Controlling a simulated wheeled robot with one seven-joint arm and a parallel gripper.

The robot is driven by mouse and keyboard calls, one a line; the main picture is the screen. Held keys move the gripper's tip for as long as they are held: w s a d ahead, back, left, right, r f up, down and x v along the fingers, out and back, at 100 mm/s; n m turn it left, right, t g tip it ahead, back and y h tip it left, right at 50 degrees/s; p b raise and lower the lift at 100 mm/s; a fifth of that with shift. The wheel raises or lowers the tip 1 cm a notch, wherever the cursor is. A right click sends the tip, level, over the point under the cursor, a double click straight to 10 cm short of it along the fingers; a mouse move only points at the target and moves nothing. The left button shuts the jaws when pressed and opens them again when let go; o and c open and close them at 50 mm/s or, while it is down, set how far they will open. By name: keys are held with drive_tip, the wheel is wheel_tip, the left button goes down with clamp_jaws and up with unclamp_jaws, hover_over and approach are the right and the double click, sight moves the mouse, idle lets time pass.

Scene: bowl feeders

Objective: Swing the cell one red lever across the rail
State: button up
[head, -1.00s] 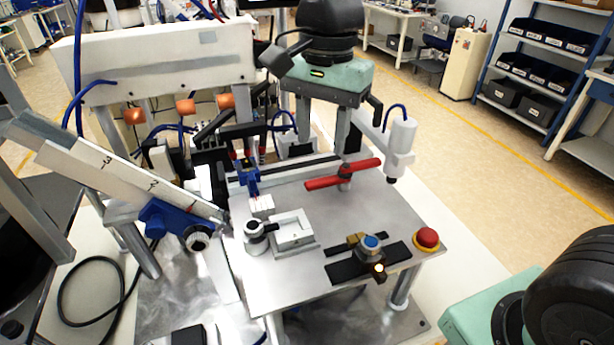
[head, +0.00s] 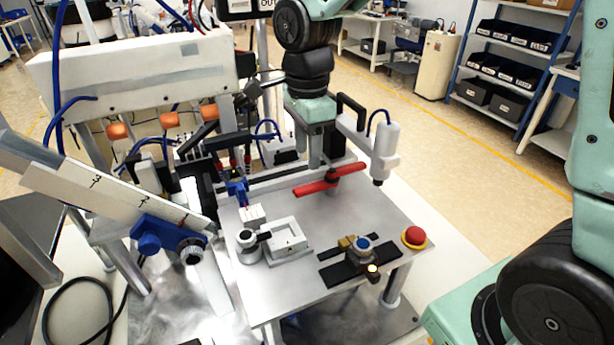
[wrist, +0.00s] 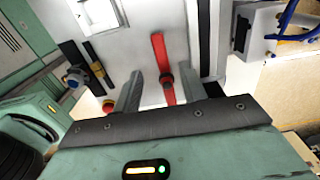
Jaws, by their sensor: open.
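The red lever (head: 316,187) is a long bar on a dark pivot, lying slantwise over the back right of the metal table (head: 330,225). In the wrist view the red lever (wrist: 160,58) runs lengthwise, with its pivot near the right finger. My gripper (wrist: 150,84) is open, pointing down, with one finger on each side of the lever in that view. In the head view my gripper (head: 325,145) hangs just behind and above the lever, its fingers partly hidden. I cannot tell whether a finger touches the lever.
A white cylinder on a bracket (head: 385,150) stands close to the right of my gripper. A grey clamp block (head: 287,238), a blue-topped knob (head: 362,243) and a red emergency button (head: 414,236) sit in front. The feeder rail (head: 110,200) slopes at left.

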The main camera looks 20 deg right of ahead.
sight(307, 187)
wheel_tip(307, 187, down, 8)
drive_tip(key=shift+r+p, duration=0.1)
drive_tip(key=shift+p, duration=0.3)
clamp_jaws()
